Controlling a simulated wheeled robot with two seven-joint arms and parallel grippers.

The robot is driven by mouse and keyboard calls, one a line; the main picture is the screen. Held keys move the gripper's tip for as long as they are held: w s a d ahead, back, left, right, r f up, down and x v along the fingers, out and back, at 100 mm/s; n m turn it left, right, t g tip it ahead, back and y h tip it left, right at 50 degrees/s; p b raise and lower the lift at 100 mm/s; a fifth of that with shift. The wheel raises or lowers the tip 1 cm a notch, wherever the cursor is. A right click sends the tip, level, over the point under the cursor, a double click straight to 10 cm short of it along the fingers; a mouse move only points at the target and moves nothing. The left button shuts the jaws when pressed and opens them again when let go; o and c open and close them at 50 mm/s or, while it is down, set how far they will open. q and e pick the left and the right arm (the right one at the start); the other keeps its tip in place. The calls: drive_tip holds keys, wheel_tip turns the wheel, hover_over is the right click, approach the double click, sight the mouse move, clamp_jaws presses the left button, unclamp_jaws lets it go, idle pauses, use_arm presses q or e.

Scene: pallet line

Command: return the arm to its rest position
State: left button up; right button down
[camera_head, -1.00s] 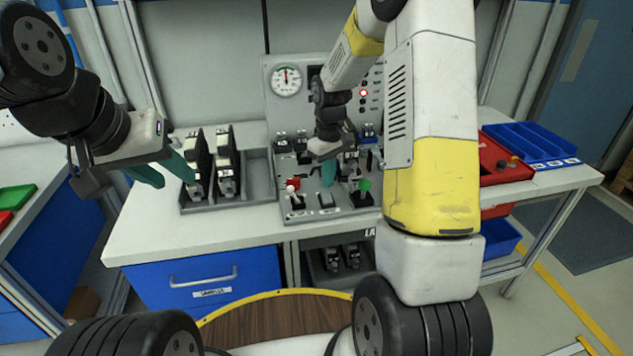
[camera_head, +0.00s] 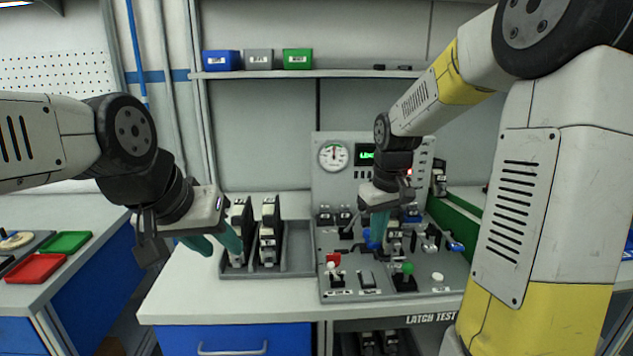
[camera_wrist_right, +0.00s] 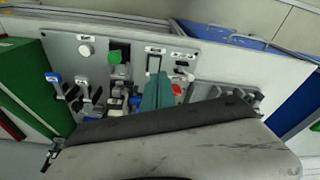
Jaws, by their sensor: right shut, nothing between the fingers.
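My right gripper (camera_head: 377,238) has its teal fingers shut together with nothing between them. It hangs above the grey control panel (camera_head: 345,290), over the area behind a rocker switch (camera_head: 367,279). In the right wrist view, the shut fingers (camera_wrist_right: 158,92) stand in front of the panel's switches, near a red cap (camera_wrist_right: 178,89) and a green knob (camera_wrist_right: 120,71). I cannot tell whether the fingertips touch anything. My left gripper (camera_head: 215,245) is at the left, with its teal fingers apart and empty, just left of a grey rack (camera_head: 297,252).
The rack holds upright black-and-white modules (camera_head: 268,230). The panel carries a gauge (camera_head: 333,156), a green knob (camera_head: 407,268) and blue-tipped levers. A shelf (camera_head: 300,73) with small bins runs above. Red and green trays (camera_head: 66,243) lie at the left. The worktop's front left is clear.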

drive_tip(key=s+a+r+m+t+y, duration=0.1)
drive_tip(key=s+r+m+t, duration=0.1)
drive_tip(key=s+r, duration=0.3)
drive_tip(key=s+r+m+t, duration=0.2)
drive_tip(key=s+r, duration=0.3)
drive_tip(key=s, duration=0.8)
drive_tip(key=shift+s+a+y, duration=0.4)
